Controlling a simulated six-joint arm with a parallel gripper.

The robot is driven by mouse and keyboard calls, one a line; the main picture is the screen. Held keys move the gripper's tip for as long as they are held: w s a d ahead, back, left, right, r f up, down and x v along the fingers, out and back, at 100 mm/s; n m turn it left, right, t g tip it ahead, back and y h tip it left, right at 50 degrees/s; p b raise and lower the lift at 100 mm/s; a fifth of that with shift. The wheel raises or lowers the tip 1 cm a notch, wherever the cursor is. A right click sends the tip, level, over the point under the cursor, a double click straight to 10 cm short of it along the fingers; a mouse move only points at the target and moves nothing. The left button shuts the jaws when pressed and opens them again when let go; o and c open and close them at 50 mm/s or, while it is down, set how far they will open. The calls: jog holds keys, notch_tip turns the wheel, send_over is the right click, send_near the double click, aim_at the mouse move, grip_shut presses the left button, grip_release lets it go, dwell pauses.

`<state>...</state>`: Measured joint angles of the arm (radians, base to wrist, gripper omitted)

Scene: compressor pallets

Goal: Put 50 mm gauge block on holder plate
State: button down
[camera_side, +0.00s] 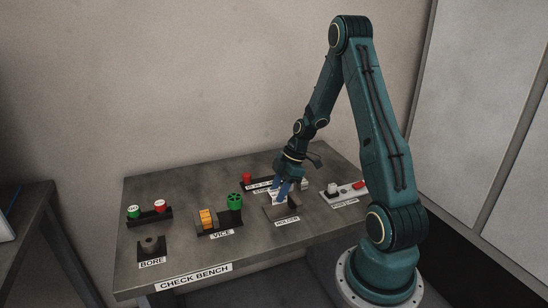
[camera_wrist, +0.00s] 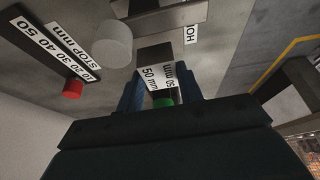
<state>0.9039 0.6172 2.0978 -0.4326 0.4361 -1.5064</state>
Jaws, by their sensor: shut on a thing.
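My gripper (camera_wrist: 160,95) is shut on the 50 mm gauge block (camera_wrist: 155,73), a block with a dark end and white faces printed "50 mm", between its blue fingers. In the side view my gripper (camera_side: 283,188) points down just above the holder plate (camera_side: 284,212), which stands behind its "HOLDER" label. The block is hard to make out there. In the wrist view a grey plate, seemingly the holder plate (camera_wrist: 185,14), lies beyond the block beside a partly cut-off label. I cannot tell whether block and plate touch.
The vice (camera_side: 207,220) with a green handwheel (camera_side: 235,201) stands left of the holder. A bore piece (camera_side: 152,246) and a rack with green and red knobs (camera_side: 149,215) are farther left. A stop scale with a red knob (camera_side: 247,178) lies behind. Another labelled fixture (camera_side: 343,192) is right.

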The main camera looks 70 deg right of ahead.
jog(key=shift+f, duration=1.8)
jog(key=shift+f, duration=0.2)
jog(key=c, duration=0.9)
grip_release()
jog(key=v, duration=1.2)
jog(key=shift+r, duration=0.2)
